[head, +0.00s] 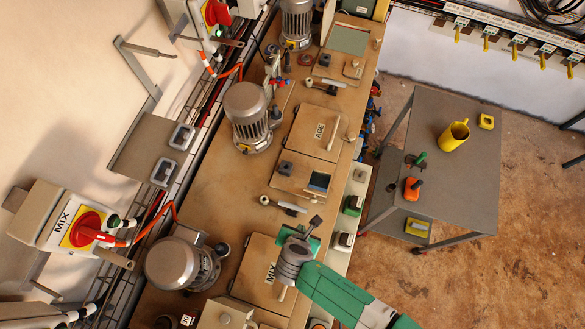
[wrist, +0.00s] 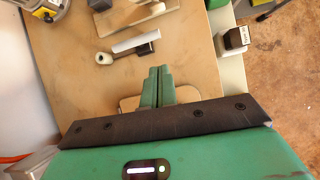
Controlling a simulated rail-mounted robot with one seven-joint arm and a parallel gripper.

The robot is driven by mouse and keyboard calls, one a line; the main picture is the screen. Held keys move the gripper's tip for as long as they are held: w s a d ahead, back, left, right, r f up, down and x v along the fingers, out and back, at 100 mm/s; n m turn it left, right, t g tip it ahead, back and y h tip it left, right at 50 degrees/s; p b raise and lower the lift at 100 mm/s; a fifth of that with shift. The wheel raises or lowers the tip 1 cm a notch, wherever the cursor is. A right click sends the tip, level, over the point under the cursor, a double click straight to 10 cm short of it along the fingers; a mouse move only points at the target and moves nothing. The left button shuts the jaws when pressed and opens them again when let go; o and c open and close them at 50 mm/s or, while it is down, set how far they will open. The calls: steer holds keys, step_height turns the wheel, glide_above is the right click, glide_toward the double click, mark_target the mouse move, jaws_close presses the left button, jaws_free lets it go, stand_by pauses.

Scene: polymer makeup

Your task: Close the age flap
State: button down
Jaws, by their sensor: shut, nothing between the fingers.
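The age flap (head: 315,132) is a square tan panel with a black AGE label, in the upper middle of the head view. It looks flat or nearly flat on the long bench; I cannot tell whether it is fully seated. A pale bar handle (head: 341,132) runs along its right side. My gripper (wrist: 158,73) is shut and empty, its two green fingers together in the wrist view. In the head view my gripper's green hand is over the far edge of the MIX flap (head: 252,265), well below the age flap and apart from it. The fingertips are hard to make out there.
A panel with a black block and a small dark window (head: 318,181) lies just below the age flap. A pale rod (head: 291,207) lies between it and my gripper, also in the wrist view (wrist: 135,40). Motors (head: 250,115) line the left. A grey trolley (head: 452,180) stands right.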

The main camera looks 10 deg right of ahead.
mark_target(314, 197)
steer(key=shift+n+h, duration=0.4)
steer(key=shift+n, duration=0.3)
steer(key=w+d+f, duration=0.1)
steer(key=w+f, duration=0.1)
steer(key=w+d+f+b, duration=0.1)
steer(key=w+d+f, duration=0.1)
steer(key=f, duration=0.1)
steer(key=w+d+f, duration=0.2)
steer(key=w, duration=0.1)
steer(key=shift+w+d+f, duration=0.1)
steer(key=shift+d+f, duration=0.15)
steer(key=shift+f, duration=0.1)
